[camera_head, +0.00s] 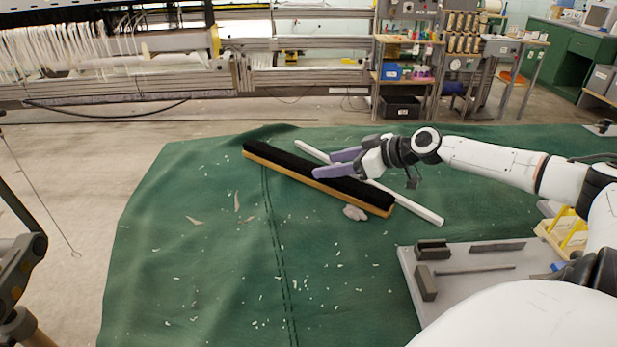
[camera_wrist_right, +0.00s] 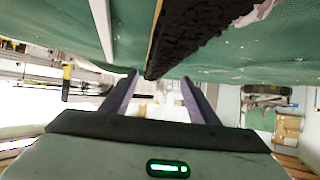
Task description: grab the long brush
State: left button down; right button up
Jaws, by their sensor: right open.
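The long brush (camera_head: 282,158) lies slantwise on the green cloth, with black bristles up and a yellow-brown wooden edge on the near side. My right gripper (camera_head: 323,164) is open, with its purple fingers over the middle of the brush. In the right wrist view, the brush (camera_wrist_right: 205,32) runs up and away from the gap between the two fingers (camera_wrist_right: 160,77); nothing is gripped. I cannot tell whether the fingers touch it. My left gripper is not in view.
A white bar (camera_head: 405,200) lies behind the brush, partly hidden by my right gripper. A pale crumpled scrap (camera_head: 355,213) lies in front of it. A grey board (camera_head: 455,290) with dark blocks is at the lower right. White bits dot the open green cloth (camera_head: 200,270).

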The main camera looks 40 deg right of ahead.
aim_at(310, 164)
jog(key=shift+w+f, duration=0.15)
jog(key=shift+w, duration=0.25)
jog(key=shift+w+a+f, duration=0.1)
jog(key=shift+w+f, duration=0.05)
jog(key=shift+w, duration=0.55)
jog(key=shift+w+a+f, duration=0.1)
jog(key=shift+w+f, duration=0.05)
jog(key=shift+w, duration=0.5)
jog(key=shift+x, duration=1.2)
jog(key=shift+f, duration=0.15)
jog(key=shift+c, duration=0.2)
grip_shut()
